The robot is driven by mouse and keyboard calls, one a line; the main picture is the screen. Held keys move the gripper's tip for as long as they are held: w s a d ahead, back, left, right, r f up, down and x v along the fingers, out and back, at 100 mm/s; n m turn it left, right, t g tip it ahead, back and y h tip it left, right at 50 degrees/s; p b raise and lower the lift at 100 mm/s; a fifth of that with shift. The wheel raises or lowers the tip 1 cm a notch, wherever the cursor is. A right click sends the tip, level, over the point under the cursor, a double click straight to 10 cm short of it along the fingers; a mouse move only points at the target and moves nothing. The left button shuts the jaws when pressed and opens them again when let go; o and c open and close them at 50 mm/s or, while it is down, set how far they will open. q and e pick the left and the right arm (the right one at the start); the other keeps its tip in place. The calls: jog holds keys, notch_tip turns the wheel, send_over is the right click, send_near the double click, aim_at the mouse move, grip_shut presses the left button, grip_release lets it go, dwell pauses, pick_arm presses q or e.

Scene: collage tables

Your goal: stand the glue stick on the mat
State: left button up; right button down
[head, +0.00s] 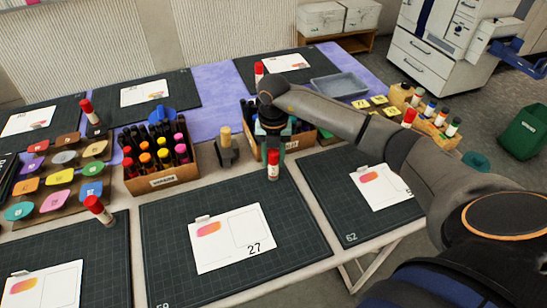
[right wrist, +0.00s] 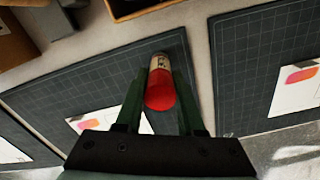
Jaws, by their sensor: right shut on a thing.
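My right gripper (head: 272,148) is shut on a glue stick (head: 273,168) with a red cap and a pale label. It holds the stick upright, cap up, over the far right part of the middle mat (head: 165,235). I cannot tell whether its base touches the mat. That dark gridded mat bears a white card (head: 232,238) marked 27. In the right wrist view the glue stick (right wrist: 160,88) sits between the two green fingers (right wrist: 160,80), over the mat (right wrist: 75,85). My left gripper is not in view.
A box of markers (head: 160,180), a wooden stamp (head: 226,145) and another box (head: 298,142) stand behind the middle mat. The middle mat's left part is clear.

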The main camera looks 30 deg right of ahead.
jog(key=shift+s+f, duration=0.25)
jog(key=shift+f, duration=0.3)
jog(key=c, duration=0.7)
grip_release()
jog(key=shift+w+f, duration=0.15)
jog(key=shift+w, duration=0.05)
jog(key=shift+o, duration=0.9)
jog(key=shift+r, duration=0.2)
notch_tip(320, 180, up, 13)
jog(key=shift+r, duration=0.15)
